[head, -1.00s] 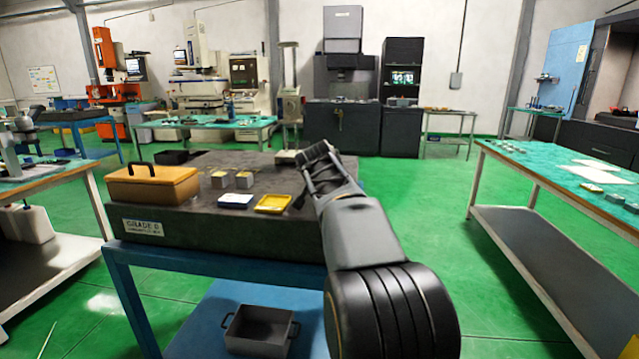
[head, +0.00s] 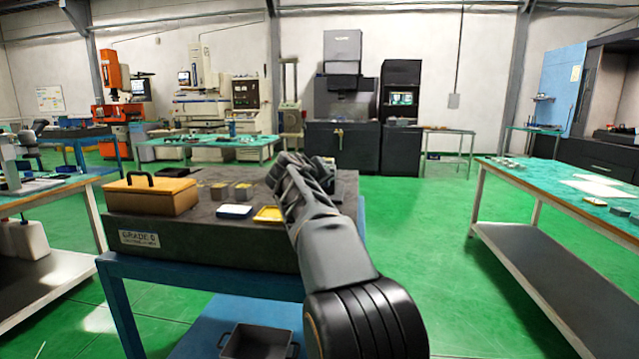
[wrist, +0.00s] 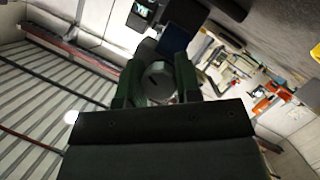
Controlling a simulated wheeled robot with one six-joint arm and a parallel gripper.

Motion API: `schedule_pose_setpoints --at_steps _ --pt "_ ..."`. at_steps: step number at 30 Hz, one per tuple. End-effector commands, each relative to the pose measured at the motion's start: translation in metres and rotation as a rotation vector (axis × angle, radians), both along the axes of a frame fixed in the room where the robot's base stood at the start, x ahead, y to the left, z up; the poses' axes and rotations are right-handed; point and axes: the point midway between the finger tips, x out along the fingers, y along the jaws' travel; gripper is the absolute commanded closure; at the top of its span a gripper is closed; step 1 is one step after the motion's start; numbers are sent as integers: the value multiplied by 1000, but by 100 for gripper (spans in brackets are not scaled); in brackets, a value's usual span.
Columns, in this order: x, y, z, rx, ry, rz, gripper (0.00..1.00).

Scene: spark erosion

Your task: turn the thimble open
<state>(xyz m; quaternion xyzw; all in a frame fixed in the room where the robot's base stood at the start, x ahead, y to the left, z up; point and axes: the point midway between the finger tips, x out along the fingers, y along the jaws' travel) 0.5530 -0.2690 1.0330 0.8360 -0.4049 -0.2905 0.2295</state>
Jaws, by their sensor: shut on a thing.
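In the wrist view, a round grey end with a dark line across it, seemingly the thimble (wrist: 158,80), sits between the two dark fingers of my gripper (wrist: 157,86). The gripper is shut on it. A dark blue flat part (wrist: 178,39) shows just beyond the fingertips; I cannot tell whether it joins the thimble. In the head view my gripper (head: 288,168) is over the right part of the dark granite plate, largely covered by my own arm. The thimble cannot be made out there.
The granite plate (head: 200,242) stands on a blue stand. A tan box with a black handle (head: 150,194), small metal blocks (head: 243,191), a blue-and-white case (head: 234,211) and a yellow tray (head: 268,214) lie on it. A green-topped bench (head: 540,176) is right; green floor lies between.

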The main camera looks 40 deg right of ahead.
Motion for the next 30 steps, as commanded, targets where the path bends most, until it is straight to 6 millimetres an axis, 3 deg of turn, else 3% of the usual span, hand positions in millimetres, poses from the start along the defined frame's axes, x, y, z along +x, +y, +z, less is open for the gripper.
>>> schedule_pose_setpoints --at_steps 30 --pt "0 0 -4 -696 668 -1 92"
